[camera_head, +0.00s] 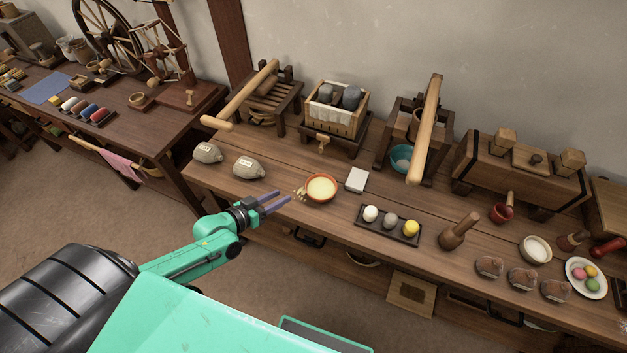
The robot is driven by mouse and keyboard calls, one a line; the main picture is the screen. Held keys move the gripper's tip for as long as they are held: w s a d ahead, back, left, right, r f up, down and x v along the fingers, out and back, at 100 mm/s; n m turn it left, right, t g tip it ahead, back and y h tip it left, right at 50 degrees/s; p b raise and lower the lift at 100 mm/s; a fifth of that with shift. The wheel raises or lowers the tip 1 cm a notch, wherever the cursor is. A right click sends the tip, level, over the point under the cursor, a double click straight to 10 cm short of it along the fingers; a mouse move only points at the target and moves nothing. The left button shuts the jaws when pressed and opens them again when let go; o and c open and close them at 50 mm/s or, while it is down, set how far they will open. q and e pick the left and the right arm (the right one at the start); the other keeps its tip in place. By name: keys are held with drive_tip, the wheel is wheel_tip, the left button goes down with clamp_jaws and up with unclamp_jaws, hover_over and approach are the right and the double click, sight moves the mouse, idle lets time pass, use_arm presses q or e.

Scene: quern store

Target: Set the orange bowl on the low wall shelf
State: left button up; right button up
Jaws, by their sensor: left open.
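An orange bowl (321,188) with pale yellow contents sits upright on the long wooden workbench (330,219), towards its front edge. My left gripper (285,197) is open, its two bluish fingers reaching over the bench front just left of the bowl. The fingers appear apart from the bowl, though the exact gap is hard to judge. Small pale crumbs lie between the fingertips and the bowl. I cannot make out a low wall shelf in this view. My right gripper is not in view.
Two grey sacks (249,167) lie left of the bowl. A white square block (357,180) and a dark tray (388,226) with three balls stand to its right. Wooden presses (337,110) line the back. A second table (120,114) with a spinning wheel stands at left.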

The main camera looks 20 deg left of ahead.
sight(321, 190)
use_arm(q)
drive_tip(key=b+x, duration=0.2)
drive_tip(key=x, duration=0.2)
drive_tip(key=b+x, duration=0.3)
drive_tip(key=x, duration=0.2)
drive_tip(key=b+x, duration=0.2)
drive_tip(key=x, duration=0.2)
drive_tip(key=shift+w+a+f, duration=0.2)
drive_tip(key=shift+a+f, duration=0.05)
drive_tip(key=shift+f, duration=0.1)
drive_tip(key=shift+w+d, duration=0.1)
drive_tip(key=shift+w, duration=0.1)
drive_tip(key=shift+r, duration=0.1)
drive_tip(key=shift+c, duration=0.6)
drive_tip(key=shift+s, duration=0.1)
clamp_jaws()
